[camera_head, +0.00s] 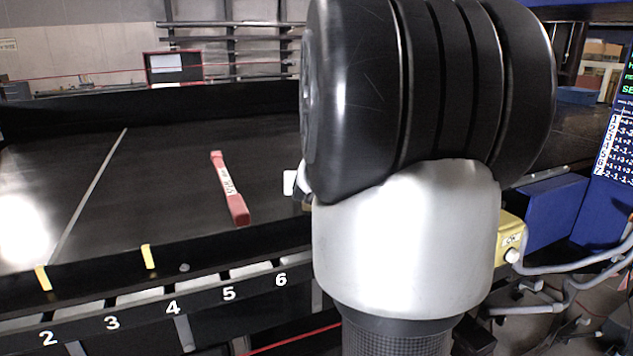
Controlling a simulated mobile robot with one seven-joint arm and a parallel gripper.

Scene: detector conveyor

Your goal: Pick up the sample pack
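A long red pack with a white label (227,184), the only object I can see that could be the sample pack, lies flat on the black conveyor belt (165,175). Its far end points up and slightly left, its near end is close to the front rail. My arm fills the right middle of the view and hides part of the belt behind it. My gripper is not clearly in view, so its distance from the pack cannot be told. A small white piece (290,183) shows at the arm's left edge; I cannot tell what it is.
The conveyor's front rail (150,300) carries white numbers and two yellow marks. A raised black wall runs along the back. A yellow box with a button (510,238) is right of my arm. A blue panel (552,212) and grey tubing stand further right. The belt around the pack is clear.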

